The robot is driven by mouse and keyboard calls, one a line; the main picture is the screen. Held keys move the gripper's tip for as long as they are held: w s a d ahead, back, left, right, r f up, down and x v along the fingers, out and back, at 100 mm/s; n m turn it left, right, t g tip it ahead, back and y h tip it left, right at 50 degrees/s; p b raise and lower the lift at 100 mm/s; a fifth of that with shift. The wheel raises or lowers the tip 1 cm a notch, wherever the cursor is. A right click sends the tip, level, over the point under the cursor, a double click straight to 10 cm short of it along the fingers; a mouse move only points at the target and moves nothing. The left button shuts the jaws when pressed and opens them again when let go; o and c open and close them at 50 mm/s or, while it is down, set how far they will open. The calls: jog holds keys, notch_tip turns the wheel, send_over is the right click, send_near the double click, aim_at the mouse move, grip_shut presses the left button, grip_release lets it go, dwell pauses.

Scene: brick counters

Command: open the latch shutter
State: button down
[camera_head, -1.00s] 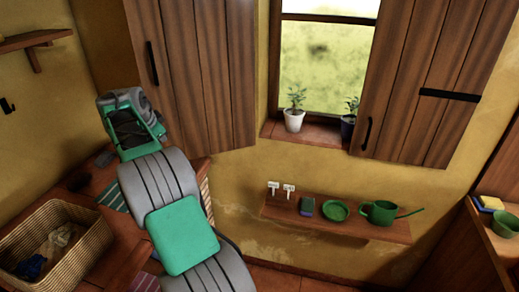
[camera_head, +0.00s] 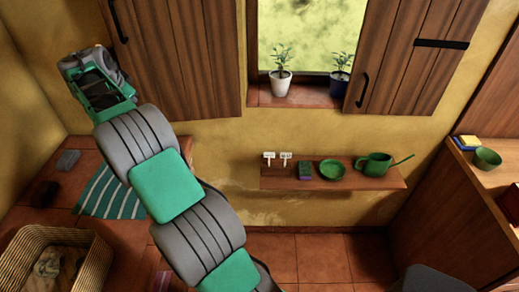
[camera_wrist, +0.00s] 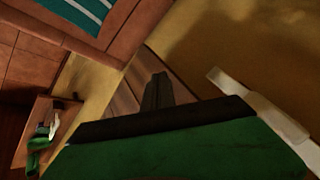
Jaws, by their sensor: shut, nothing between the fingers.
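The wooden left shutter (camera_head: 185,65) stands swung open to the left of the window, with a black bar handle (camera_head: 118,20) near its left edge. The right shutter (camera_head: 415,60) stands open on the other side, with a black handle (camera_head: 362,90) and a dark horizontal strap (camera_head: 441,43). My wrist is below and left of the left shutter's handle in the head view, with the fingertips hidden there. In the wrist view my gripper (camera_wrist: 157,90) is shut and empty, in front of brown boards. I cannot tell its distance from the shutter.
Two potted plants (camera_head: 281,83) stand on the sill. A wall shelf (camera_head: 375,183) below holds a green watering can (camera_head: 375,164), a plate and small items. A wicker basket (camera_head: 95,258) and striped cloth (camera_head: 112,195) lie on the left counter. Another counter is at right.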

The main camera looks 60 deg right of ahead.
jog(key=shift+s+d, duration=0.25)
jog(key=shift+d, duration=0.1)
